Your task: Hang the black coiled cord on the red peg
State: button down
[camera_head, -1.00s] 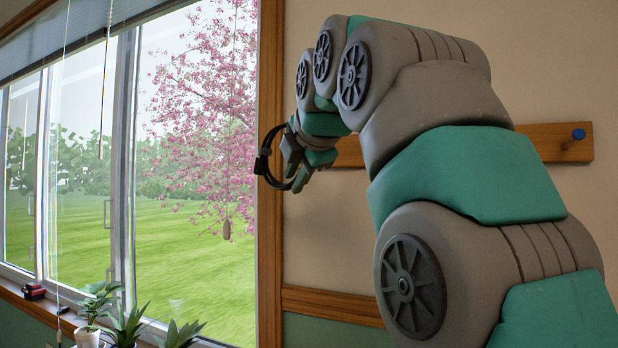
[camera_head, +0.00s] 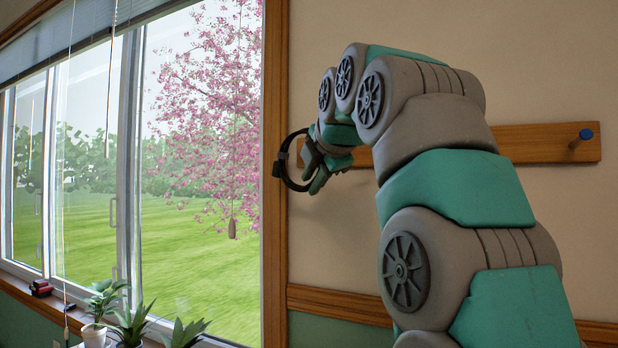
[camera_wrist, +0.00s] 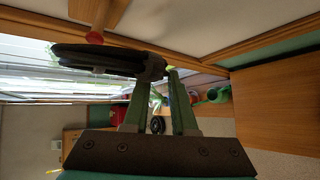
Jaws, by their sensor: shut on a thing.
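The black coiled cord (camera_head: 284,172) hangs as a loop from my gripper (camera_head: 322,172), in front of the left end of the wooden peg board (camera_head: 545,143). In the wrist view the cord (camera_wrist: 95,56) is seen nearly edge-on, and my gripper (camera_wrist: 158,80) is shut on its right end. The red peg (camera_wrist: 94,38) shows there as a red tip on a wooden shaft, just above the coil's upper edge. I cannot tell whether they touch. The red peg cannot be made out in the head view.
A blue peg (camera_head: 586,134) stands at the board's right end. The window frame (camera_head: 275,240) is close to the left of the cord. Potted plants (camera_head: 132,322) and a small red object (camera_head: 40,288) are along the window sill.

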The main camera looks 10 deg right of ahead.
jog(key=w+d+f, duration=0.1)
jog(key=w+d, duration=0.2)
jog(key=w, duration=0.1)
jog(key=shift+w+d+p, duration=0.25)
jog(key=shift+w+p, duration=0.15)
jog(key=shift+p, duration=0.05)
dwell(0.5)
jog(key=shift+f, duration=0.1)
dwell(0.5)
jog(key=c, duration=0.6)
grip_release()
jog(key=shift+c, duration=0.2)
